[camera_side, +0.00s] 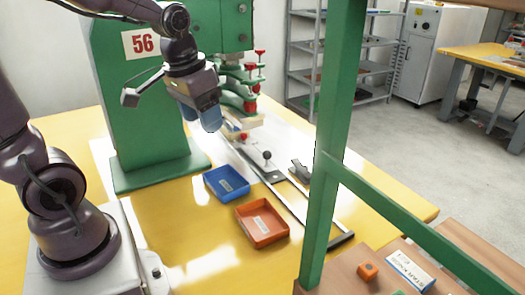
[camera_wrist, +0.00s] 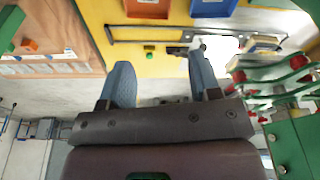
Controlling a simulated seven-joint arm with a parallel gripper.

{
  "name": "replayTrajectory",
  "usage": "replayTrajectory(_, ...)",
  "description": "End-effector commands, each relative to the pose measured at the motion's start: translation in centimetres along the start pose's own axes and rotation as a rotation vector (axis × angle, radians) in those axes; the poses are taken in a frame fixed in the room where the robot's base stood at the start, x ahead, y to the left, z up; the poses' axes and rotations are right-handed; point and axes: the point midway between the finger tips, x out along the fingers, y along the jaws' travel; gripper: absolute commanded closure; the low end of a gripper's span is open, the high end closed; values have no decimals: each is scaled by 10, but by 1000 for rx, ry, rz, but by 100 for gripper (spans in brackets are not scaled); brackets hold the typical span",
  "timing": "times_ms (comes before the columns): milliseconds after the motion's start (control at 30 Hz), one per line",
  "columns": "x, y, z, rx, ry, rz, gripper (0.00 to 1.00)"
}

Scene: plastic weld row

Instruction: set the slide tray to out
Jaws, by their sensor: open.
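The slide tray (camera_side: 262,170) is a pale plate with a dark front part and an upright black ball knob (camera_side: 267,155). It sits on two long rails (camera_side: 342,240) that run from the green press toward the front right; the outer stretch of the rails is bare. My gripper (camera_side: 203,118) is above and to the left of the tray, near the press head, apart from the knob. In the wrist view my gripper (camera_wrist: 158,62) shows two blue fingers spread apart with nothing between them. The right finger overlaps the tray area there, so the knob is unclear.
The green press (camera_side: 135,110) marked 56 stands behind, with red-knobbed clamps (camera_side: 252,75) above the tray. A blue bin (camera_side: 226,183) and an orange bin (camera_side: 262,222) lie left of the rails. A green post (camera_side: 330,130) stands in front at right. A dark clip-like part (camera_side: 300,170) is right of the tray.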

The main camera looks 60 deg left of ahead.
Motion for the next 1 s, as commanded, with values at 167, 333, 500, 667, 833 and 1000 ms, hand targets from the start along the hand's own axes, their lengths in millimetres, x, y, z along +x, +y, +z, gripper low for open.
replayTrajectory(167,47,-33,-49,-77,-84,32,43)
replayTrajectory(333,100,-70,-90,-124,-106,102,43)
replayTrajectory(500,159,-110,-126,-154,-66,186,43)
replayTrajectory(667,196,-138,-159,-141,27,235,43)
replayTrajectory(833,188,-148,-200,-39,169,209,43)
replayTrajectory(1000,198,-146,-200,-6,171,205,43)
